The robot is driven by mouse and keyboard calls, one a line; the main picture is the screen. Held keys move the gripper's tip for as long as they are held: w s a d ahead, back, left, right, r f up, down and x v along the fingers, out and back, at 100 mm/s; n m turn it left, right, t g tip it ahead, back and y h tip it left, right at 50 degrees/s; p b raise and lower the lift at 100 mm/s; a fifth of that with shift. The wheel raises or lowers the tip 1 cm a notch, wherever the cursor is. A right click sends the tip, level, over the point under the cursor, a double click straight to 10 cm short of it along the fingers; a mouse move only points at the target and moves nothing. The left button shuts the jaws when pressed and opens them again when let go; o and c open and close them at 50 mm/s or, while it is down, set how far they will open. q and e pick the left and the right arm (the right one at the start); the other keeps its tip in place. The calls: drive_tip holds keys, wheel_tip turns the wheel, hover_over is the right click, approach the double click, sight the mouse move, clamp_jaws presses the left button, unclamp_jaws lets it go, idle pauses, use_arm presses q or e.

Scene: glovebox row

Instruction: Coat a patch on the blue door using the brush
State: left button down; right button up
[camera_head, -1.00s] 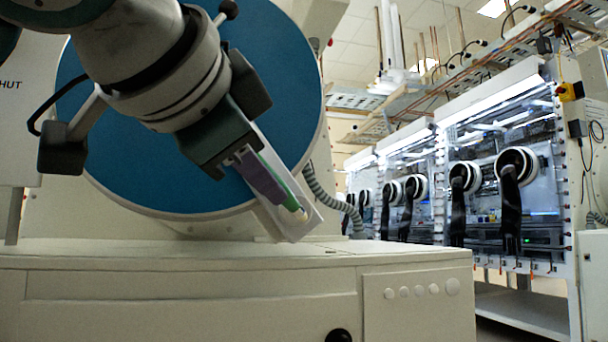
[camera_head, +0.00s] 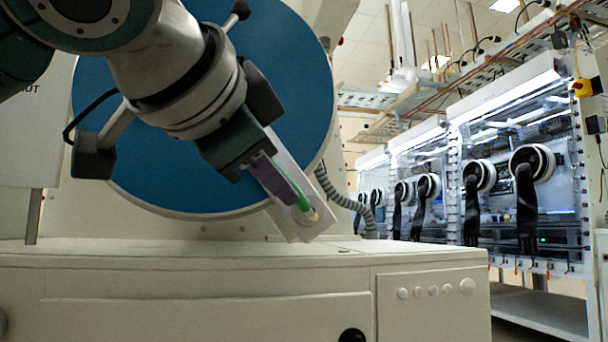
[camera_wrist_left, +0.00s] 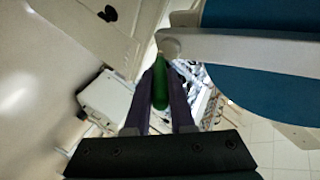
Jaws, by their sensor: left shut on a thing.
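The blue door (camera_head: 180,175) is a large round disc with a pale rim, standing upright behind my left arm. My left gripper (camera_head: 283,188) has purple fingers and is shut on the brush (camera_head: 303,202), in front of the door's lower right. The brush shows a green handle and a pale tip pointing down and right. In the left wrist view the green handle (camera_wrist_left: 160,86) lies between the fingers, with the blue door (camera_wrist_left: 268,92) at the right. I cannot tell whether the tip touches anything. My right gripper is not in view.
A pale bar (camera_head: 290,150) crosses the door's lower right edge behind the brush. A cream cabinet (camera_head: 190,275) with a flat top lies below. A ribbed grey hose (camera_head: 338,192) hangs right of the door. Gloveboxes (camera_head: 515,180) with black gloves line the right.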

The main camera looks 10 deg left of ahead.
use_arm(q)
drive_tip(key=shift+w+a, duration=0.2)
drive_tip(key=shift+w, duration=0.4)
drive_tip(key=shift+d, duration=0.1)
